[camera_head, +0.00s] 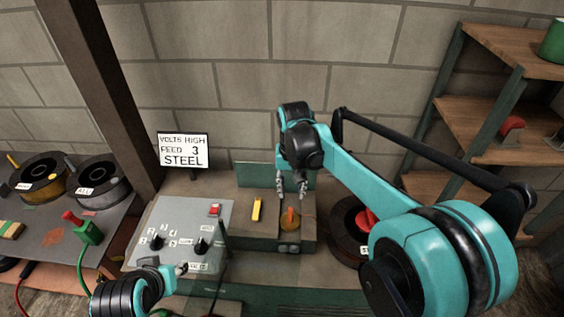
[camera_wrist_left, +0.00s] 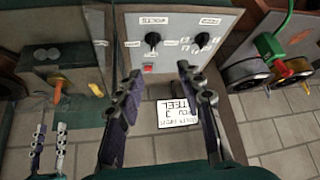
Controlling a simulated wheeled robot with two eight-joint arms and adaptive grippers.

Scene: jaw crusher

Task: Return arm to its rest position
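My right arm (camera_head: 375,185) is teal and black and reaches in from the right. Its gripper (camera_head: 291,190) hangs above the welder box, open and empty, with the two fingers apart. Those fingers also show at the left of the left wrist view (camera_wrist_left: 48,145). My left gripper (camera_head: 178,268) is low at the left, by the front edge of the grey control panel (camera_head: 185,222), partly cut off in the head view. In the left wrist view (camera_wrist_left: 160,74) its two dark fingers are spread with nothing between them.
A box with a yellow lever (camera_head: 257,210) and an orange knob (camera_head: 290,218) stands under the right gripper. A sign (camera_head: 183,149) reads "VOLTS HIGH FEED 3 STEEL". Wire spools (camera_head: 97,190) sit on the left bench. Wooden shelves (camera_head: 480,105) stand at right; a dark post (camera_head: 105,95) rises at left.

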